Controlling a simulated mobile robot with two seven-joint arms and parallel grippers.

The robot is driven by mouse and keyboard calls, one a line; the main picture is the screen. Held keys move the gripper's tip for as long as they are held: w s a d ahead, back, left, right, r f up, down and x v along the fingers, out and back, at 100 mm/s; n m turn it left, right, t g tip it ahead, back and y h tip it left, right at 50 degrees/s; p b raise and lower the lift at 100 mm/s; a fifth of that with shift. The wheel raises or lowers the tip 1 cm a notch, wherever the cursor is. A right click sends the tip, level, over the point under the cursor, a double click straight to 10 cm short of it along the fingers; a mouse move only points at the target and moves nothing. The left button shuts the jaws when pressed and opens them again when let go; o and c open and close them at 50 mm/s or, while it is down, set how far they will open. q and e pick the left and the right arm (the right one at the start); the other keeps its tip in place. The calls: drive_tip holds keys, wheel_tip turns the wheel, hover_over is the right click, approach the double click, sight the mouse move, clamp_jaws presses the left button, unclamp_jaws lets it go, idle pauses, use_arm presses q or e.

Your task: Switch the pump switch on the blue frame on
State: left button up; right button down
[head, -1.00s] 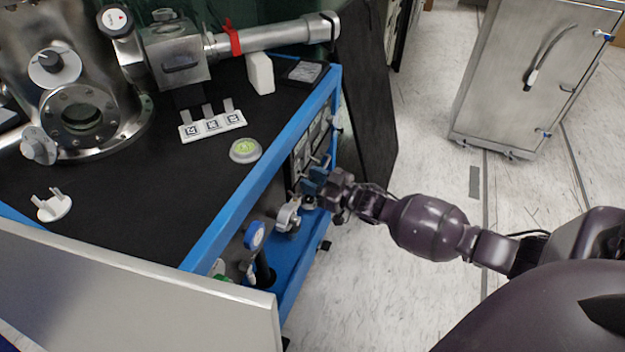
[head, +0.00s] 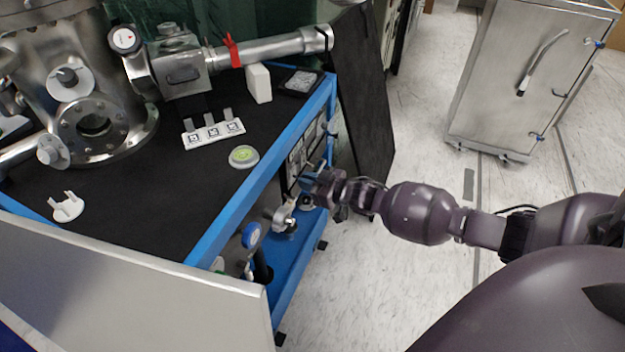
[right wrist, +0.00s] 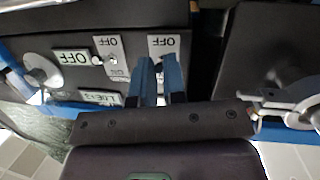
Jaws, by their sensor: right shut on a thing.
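The blue frame (head: 232,212) carries a black top. Its side panel (head: 308,150) faces right in the head view. My right gripper (head: 311,180) is at that panel. In the right wrist view its two blue fingers (right wrist: 159,72) reach a pale plate marked OFF (right wrist: 164,44), with only a narrow gap between them. They are shut on the pump switch at this plate; the switch itself is mostly hidden by the fingertips. A second OFF plate (right wrist: 110,52) with a small toggle shows to the left. My left gripper is not in view.
A blue-handled valve (head: 251,236) and a metal fitting (head: 284,219) sit below the panel, close to my right gripper. A dark board (head: 362,100) leans behind the frame. A metal cabinet (head: 520,75) stands at the right. The floor between is clear.

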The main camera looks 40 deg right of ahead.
drive_tip(key=shift+w+r+g+h+p, duration=0.15)
drive_tip(key=shift+r+g+h+p, duration=0.35)
drive_tip(key=shift+r+g+p, duration=0.55)
drive_tip(key=shift+n+g+h+p, duration=0.3)
drive_tip(key=shift+g+h+p, duration=0.1)
drive_tip(key=shift+g+p, duration=0.25)
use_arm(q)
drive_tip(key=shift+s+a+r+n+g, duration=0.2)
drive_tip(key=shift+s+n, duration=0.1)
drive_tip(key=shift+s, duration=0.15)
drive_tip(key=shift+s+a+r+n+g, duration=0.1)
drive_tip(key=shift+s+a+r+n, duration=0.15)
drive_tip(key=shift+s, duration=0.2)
use_arm(e)
drive_tip(key=shift+w+a+r+g+h, duration=0.15)
drive_tip(key=shift+g+h, duration=0.3)
drive_tip(key=shift+g, duration=0.35)
drive_tip(key=shift+d+r+g+h, duration=0.15)
drive_tip(key=shift+g+h, duration=0.3)
drive_tip(key=shift+g, duration=0.35)
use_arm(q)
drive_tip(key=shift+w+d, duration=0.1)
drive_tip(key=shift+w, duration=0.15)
use_arm(e)
drive_tip(key=shift+a, duration=0.15)
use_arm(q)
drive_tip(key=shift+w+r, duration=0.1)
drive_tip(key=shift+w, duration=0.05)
